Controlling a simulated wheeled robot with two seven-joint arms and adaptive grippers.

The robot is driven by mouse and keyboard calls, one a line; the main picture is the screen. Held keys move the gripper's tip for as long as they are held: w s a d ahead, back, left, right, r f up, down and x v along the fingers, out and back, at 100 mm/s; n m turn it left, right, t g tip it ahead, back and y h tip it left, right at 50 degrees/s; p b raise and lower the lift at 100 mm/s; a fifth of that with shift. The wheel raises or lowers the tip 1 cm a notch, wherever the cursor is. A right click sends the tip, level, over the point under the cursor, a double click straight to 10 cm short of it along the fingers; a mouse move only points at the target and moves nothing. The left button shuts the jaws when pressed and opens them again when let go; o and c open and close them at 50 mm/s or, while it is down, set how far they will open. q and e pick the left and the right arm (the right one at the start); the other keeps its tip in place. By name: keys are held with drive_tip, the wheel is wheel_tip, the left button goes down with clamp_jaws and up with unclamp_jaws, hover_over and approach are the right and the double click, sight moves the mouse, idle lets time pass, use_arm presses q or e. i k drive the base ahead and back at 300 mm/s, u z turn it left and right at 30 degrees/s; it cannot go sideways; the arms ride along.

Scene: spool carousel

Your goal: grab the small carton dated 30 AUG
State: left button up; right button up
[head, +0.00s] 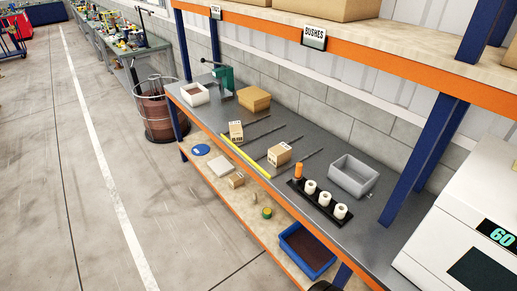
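Two small tan cartons stand on the grey bench top. One carton (236,131) is at the middle left, next to a yellow strip. The other carton (279,154) is further right and nearer. Both have dark print on a face, too small for me to read as a date. A flatter, wider tan box (254,99) sits behind them near the wall. A smaller tan box (236,180) lies on the lower shelf. I cannot tell which one is dated 30 AUG. Neither of my grippers is in view.
Thin dark rods (257,129) lie around the cartons, with a yellow strip (245,156) along the front edge. A black spool rack (322,204) and grey bin (353,175) stand to the right. A blue post (428,150) and white machine (470,225) stand further right.

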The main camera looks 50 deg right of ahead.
sight(280, 153)
drive_tip(key=i, duration=2)
drive_tip(key=z, duration=0.8)
drive_tip(key=i, duration=1.15)
drive_tip(key=z, duration=1.7)
drive_tip(key=i, duration=0.7)
drive_tip(key=z, duration=0.55)
